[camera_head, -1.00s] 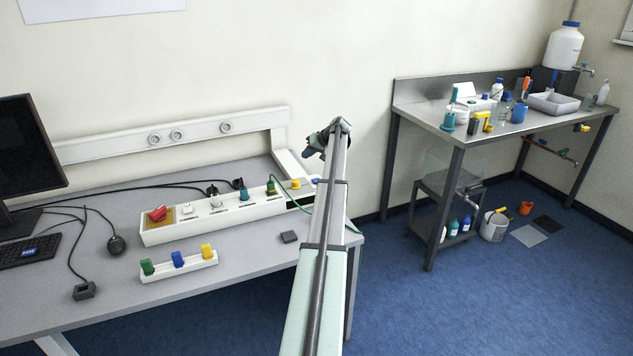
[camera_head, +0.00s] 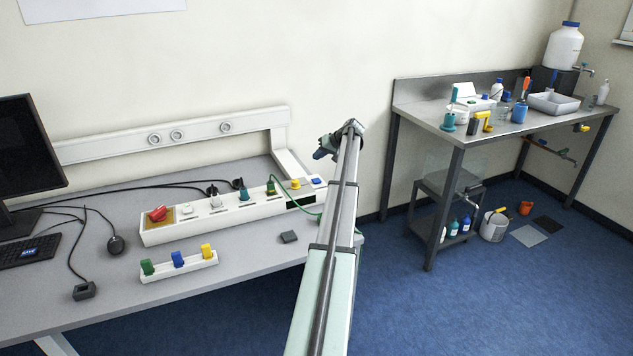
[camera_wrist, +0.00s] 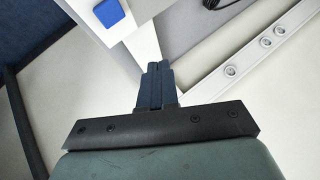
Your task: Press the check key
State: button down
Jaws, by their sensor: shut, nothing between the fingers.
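A long white panel (camera_head: 217,222) lies on the desk. At its right end are a blue square key (camera_head: 317,181) and, to its left, a yellow button (camera_head: 295,184). I cannot read their labels, so I cannot tell by label which is the check key. The blue key also shows at the top of the wrist view (camera_wrist: 109,13). My gripper (camera_head: 319,154) is above and behind the panel's right end, apart from the keys. In the wrist view its dark fingers (camera_wrist: 157,66) are shut and empty.
The panel also holds a red switch (camera_head: 157,213), several plugs and a green cable. A white wall rail (camera_head: 190,133) runs behind. A metal bench (camera_head: 430,122) is at the right.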

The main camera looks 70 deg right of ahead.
aim_at(319, 180)
jog(key=shift+f, duration=3.95)
jog(key=shift+f, duration=0.1)
jog(key=shift+f, duration=0.3)
jog(key=shift+f, duration=0.45)
jog(key=shift+r, duration=0.85)
jog(key=shift+r, duration=0.15)
jog(key=shift+r, duration=2.4)
